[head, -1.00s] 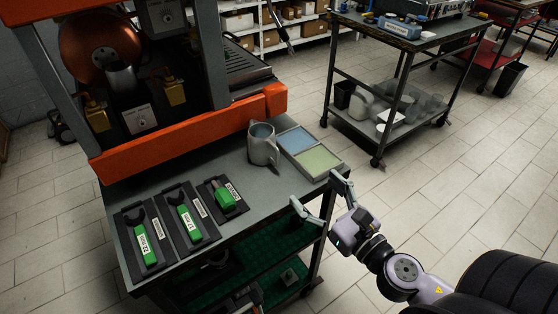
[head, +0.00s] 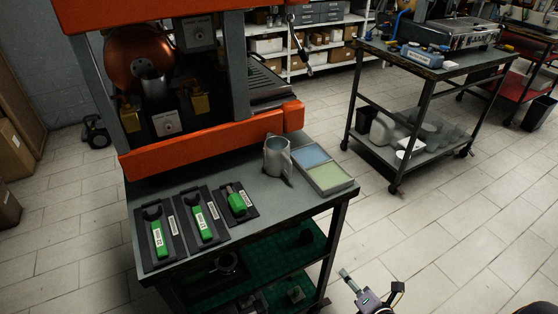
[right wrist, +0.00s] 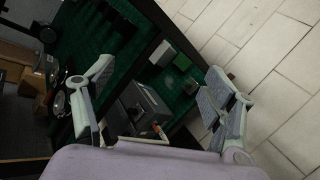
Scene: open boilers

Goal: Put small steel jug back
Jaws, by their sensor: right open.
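A steel jug (head: 277,160) stands upright on the grey bench top (head: 235,165), just left of a tray with a blue and a green pad (head: 325,178). A second grey metal vessel (head: 153,86) shows inside the orange-framed machine, in front of the copper boiler; I cannot tell exactly what it is. My right gripper (head: 370,284) is low at the bottom of the head view, right of the bench and apart from the jug. In the right wrist view it (right wrist: 160,80) is open, with nothing between its fingers. My left gripper is not in view.
Green-handled tools (head: 198,220) lie in black holders at the bench's front left. The lower green shelf (head: 285,265) holds small items. The orange machine bar (head: 215,143) borders the bench's back. A second cart (head: 430,66) stands at the right, with clear tiled floor before it.

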